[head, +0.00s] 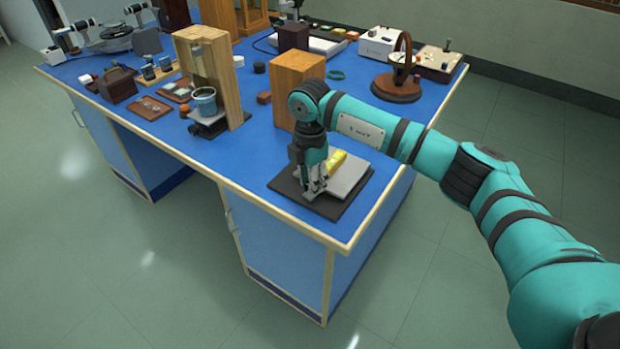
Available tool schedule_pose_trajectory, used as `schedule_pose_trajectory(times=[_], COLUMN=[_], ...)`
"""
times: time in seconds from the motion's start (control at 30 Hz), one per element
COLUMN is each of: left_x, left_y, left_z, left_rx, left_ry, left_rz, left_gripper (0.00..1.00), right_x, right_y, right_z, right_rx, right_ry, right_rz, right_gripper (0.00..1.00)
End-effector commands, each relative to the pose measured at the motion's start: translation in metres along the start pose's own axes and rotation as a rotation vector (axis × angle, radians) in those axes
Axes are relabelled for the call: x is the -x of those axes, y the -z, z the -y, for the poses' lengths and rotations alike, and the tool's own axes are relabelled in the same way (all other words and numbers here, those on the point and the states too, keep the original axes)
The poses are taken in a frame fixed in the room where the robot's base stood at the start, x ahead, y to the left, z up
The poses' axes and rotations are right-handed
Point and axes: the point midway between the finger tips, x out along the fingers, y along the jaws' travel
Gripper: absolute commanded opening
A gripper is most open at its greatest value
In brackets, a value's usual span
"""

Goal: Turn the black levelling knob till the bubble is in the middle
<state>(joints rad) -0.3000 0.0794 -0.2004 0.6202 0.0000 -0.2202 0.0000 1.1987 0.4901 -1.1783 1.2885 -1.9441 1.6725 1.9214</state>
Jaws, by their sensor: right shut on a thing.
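My right gripper (315,188) points down at the near edge of a grey levelling plate (350,178), close to the bench's front right corner. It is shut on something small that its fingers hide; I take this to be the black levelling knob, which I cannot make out. A yellow level (336,160) lies on the plate, partly behind the gripper. Its bubble is too small to see. The plate stands on a black base (338,210). My left gripper is not in view.
A wooden block (297,85) stands just behind my right gripper. A wooden frame (232,80) with a blue-grey cup (204,100) is to the left. A round brown stand (396,88) is at the back right. The blue bench top (255,160) is clear left of the base.

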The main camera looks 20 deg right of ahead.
Motion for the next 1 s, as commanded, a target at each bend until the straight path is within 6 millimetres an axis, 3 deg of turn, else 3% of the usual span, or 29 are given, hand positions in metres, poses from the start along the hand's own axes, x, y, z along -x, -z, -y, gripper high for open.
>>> schedule_pose_trajectory(times=[0.5, 1.0], left_x=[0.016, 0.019], left_y=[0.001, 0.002], left_z=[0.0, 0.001], left_rx=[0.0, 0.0], left_ry=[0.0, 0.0], left_rz=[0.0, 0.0], left_gripper=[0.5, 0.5], right_x=[0.003, 0.001], right_y=[-0.001, -0.001], right_z=[-0.001, -0.001], right_rx=[-0.393, -0.501], right_ry=[-0.004, -0.004], right_rz=[0.001, 0.001], right_gripper=[0.0, 0.0])
